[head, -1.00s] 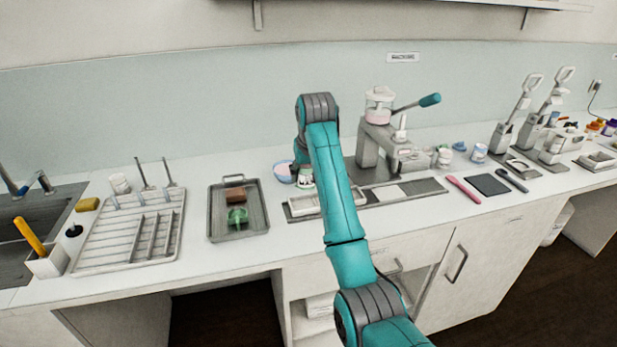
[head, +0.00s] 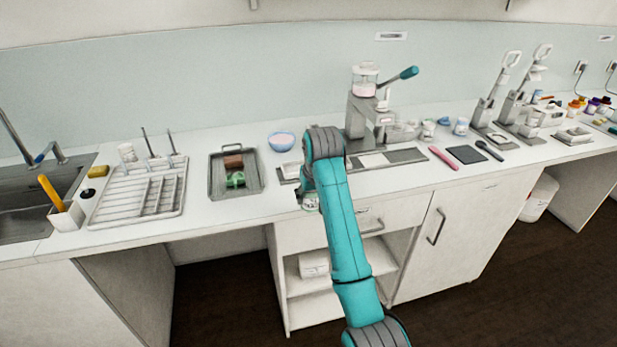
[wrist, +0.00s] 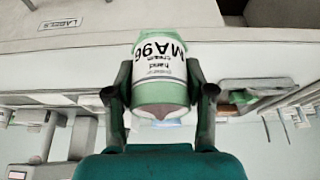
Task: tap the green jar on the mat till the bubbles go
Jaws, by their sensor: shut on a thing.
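A jar (wrist: 158,55) with a pale green-tinted body and a white label reading "MA96" and "hand cream" is in the wrist view. Its label appears upside down there, and pale pink shows at its lower end in the picture. My gripper (wrist: 160,88) is shut on the jar, one finger on each side. In the head view my gripper (head: 309,200) shows small at the counter's front edge, partly hidden by my arm. A flat dark square mat (head: 466,154) lies on the counter to its right. I cannot see bubbles.
A pink spatula (head: 443,157) and a dark spoon-like tool (head: 489,150) flank the mat. A press (head: 362,112) stands behind. A bowl (head: 281,141), a metal tray (head: 216,184) with a green item, and a drying rack (head: 108,207) are left.

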